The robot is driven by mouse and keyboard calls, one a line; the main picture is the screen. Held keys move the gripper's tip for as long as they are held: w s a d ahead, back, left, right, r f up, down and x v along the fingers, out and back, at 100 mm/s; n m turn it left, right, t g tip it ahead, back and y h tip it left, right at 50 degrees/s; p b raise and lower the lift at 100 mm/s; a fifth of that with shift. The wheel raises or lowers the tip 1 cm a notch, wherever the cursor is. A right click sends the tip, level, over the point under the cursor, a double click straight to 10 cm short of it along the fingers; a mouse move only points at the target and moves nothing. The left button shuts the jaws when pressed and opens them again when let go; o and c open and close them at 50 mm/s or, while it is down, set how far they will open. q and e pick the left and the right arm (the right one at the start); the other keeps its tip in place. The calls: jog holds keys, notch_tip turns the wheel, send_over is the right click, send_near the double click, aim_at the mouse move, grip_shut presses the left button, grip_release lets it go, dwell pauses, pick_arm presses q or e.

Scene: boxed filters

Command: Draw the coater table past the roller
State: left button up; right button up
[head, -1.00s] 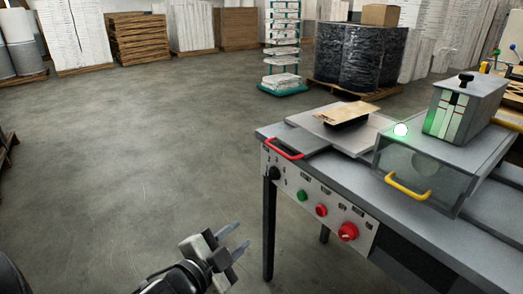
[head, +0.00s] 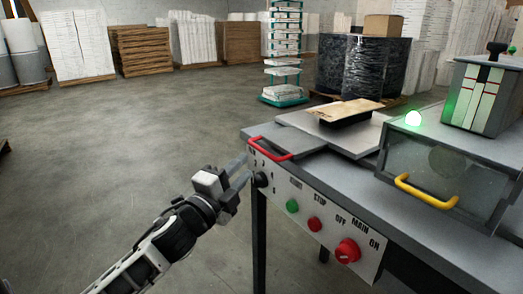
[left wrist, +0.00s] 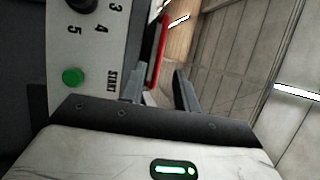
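The coater table (head: 345,134) is a flat grey plate at the left end of the bench, with a red handle (head: 270,150) on its near left edge. A tan board on a dark block (head: 345,112) lies on it. The roller (head: 447,162) shows dimly behind the clear guard with a yellow handle (head: 427,192). My left gripper (head: 243,172) is open and empty, just left of and below the red handle. In the left wrist view its fingers (left wrist: 158,85) are apart, with the red handle (left wrist: 160,50) beyond them. My right gripper is not in view.
The front panel carries a green button (head: 292,206), a red button (head: 315,224), a large red knob (head: 347,251) and a black dial (head: 261,180) close to my left gripper. A lamp (head: 413,118) glows green. The floor to the left is clear.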

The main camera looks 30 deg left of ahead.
aim_at(261, 150)
pick_arm(q)
jog(key=w, duration=0.2)
jog(key=w+r, duration=0.1)
jog(key=w, duration=0.5)
jog(key=shift+w+r, duration=0.2)
jog(key=shift+r, duration=0.05)
grip_shut()
